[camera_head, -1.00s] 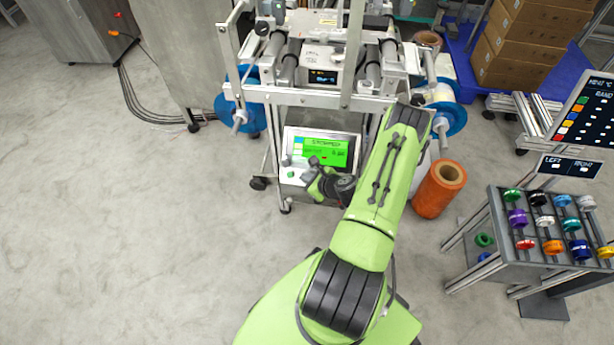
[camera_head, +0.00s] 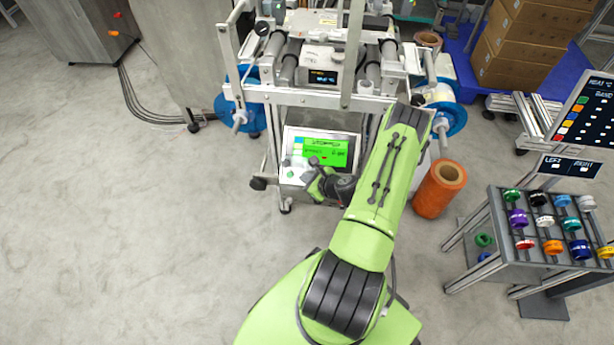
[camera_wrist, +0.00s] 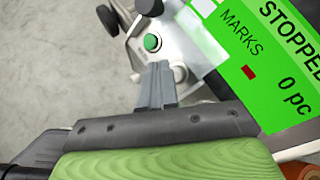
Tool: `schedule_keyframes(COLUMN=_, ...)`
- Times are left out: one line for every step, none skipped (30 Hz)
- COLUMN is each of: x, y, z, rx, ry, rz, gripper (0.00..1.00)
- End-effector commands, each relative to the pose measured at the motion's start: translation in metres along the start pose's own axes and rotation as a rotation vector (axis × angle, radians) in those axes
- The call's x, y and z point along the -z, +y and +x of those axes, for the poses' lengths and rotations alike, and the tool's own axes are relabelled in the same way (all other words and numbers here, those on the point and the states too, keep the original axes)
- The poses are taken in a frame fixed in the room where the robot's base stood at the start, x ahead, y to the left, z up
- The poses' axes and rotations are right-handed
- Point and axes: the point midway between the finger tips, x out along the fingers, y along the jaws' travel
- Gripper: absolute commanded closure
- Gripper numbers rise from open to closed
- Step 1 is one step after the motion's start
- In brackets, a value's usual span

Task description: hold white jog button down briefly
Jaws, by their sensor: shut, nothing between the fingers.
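The control panel (camera_head: 296,178) stands at the front of the machine, with a green screen (camera_head: 335,152). In the wrist view the screen (camera_wrist: 275,70) reads STOPPED, MARKS and 0 pc. A green button (camera_wrist: 152,42) sits on the panel just beyond my fingertips. A small whitish round part (camera_wrist: 179,73), likely the white jog button, shows just right of the fingertips, partly hidden by them. My gripper (camera_wrist: 160,68) is shut and empty, its tips close to the panel; whether they touch the button I cannot tell. In the head view my gripper (camera_head: 314,164) is at the panel's front.
A black knob (camera_wrist: 150,6) sits beyond the green button. An orange roll (camera_head: 440,188) stands right of my arm. A rack of coloured reels (camera_head: 485,195) is at the right. Stacked boxes (camera_head: 520,50) are behind. The floor at left is clear.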

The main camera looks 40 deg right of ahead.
Motion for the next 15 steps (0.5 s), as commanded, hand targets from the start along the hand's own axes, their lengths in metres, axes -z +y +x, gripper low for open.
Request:
schedule_keyframes(x=0.0000, y=0.0000, z=0.0000, rx=0.000, ry=0.000, rz=0.000, gripper=1.00)
schedule_keyframes(x=0.0000, y=0.0000, z=0.0000, rx=0.000, ry=0.000, rz=0.000, gripper=1.00)
schedule_keyframes(x=0.0000, y=0.0000, z=0.0000, rx=0.000, ry=0.000, rz=0.000, gripper=1.00)
schedule_keyframes(x=0.0000, y=0.0000, z=0.0000, rx=0.000, ry=0.000, rz=0.000, gripper=1.00)
schedule_keyframes(x=0.0000, y=0.0000, z=0.0000, rx=0.000, ry=0.000, rz=0.000, gripper=1.00)
schedule_keyframes(x=0.0000, y=0.0000, z=0.0000, rx=0.000, ry=0.000, rz=0.000, gripper=1.00)
schedule_keyframes(x=0.0001, y=0.0000, z=0.0001, rx=0.000, ry=0.000, rz=0.000, gripper=1.00)
schedule_keyframes(x=0.0003, y=-0.0002, z=0.0005, rx=0.000, ry=0.000, rz=0.000, gripper=1.00)
schedule_keyframes(x=0.0008, y=-0.0005, z=0.0013, rx=0.000, ry=0.000, rz=-0.001, gripper=1.00)
schedule_keyframes(x=0.0013, y=-0.0009, z=0.0022, rx=0.000, ry=0.000, rz=-0.001, gripper=1.00)
schedule_keyframes(x=0.0019, y=-0.0014, z=0.0033, rx=0.001, ry=-0.001, rz=-0.002, gripper=1.00)
schedule_keyframes(x=0.0027, y=-0.0021, z=0.0048, rx=0.001, ry=-0.001, rz=-0.002, gripper=1.00)
schedule_keyframes(x=0.0032, y=-0.0026, z=0.0058, rx=0.001, ry=-0.001, rz=-0.001, gripper=1.00)
schedule_keyframes(x=0.0037, y=-0.0030, z=0.0066, rx=0.000, ry=-0.001, rz=-0.001, gripper=1.00)
schedule_keyframes(x=0.0039, y=-0.0034, z=0.0072, rx=0.000, ry=-0.001, rz=0.000, gripper=1.00)
